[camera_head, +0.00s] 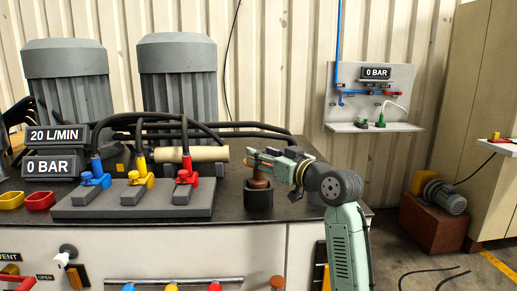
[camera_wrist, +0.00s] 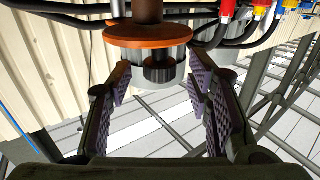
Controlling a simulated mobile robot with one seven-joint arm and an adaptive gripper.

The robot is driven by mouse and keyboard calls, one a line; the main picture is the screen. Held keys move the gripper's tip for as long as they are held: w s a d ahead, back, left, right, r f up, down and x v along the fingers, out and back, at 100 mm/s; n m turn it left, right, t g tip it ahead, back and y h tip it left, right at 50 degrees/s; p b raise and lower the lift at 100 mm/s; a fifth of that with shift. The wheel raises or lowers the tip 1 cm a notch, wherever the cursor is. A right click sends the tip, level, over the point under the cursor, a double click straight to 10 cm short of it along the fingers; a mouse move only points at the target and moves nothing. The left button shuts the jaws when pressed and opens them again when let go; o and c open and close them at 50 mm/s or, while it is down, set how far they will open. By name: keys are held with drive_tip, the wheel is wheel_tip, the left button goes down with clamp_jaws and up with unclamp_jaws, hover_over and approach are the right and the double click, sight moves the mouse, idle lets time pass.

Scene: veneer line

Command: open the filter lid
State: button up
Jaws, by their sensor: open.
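A black cylindrical housing (camera_head: 259,206) stands on the dark bench top, with a brown, copper-coloured part (camera_head: 258,180) above it; this looks like the filter and its lid. In the wrist view an orange-brown disc (camera_wrist: 147,34) with a dark brown stem shows at the top centre, beyond the fingertips. My gripper (camera_head: 262,157) is over the brown part. In the wrist view my gripper (camera_wrist: 160,80) has its two ridged fingers spread wide, with nothing held between them. I cannot tell whether a fingertip touches the disc.
A grey valve block with blue, yellow and red levers (camera_head: 132,200) and black hoses lies left of the housing. A cream cylinder (camera_head: 192,154) lies behind it. Two large grey motors (camera_head: 178,70) stand at the back. The bench's right end is close to my arm.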

drive_tip(key=shift+x, duration=1.2)
drive_tip(key=shift+c, duration=0.5)
clamp_jaws()
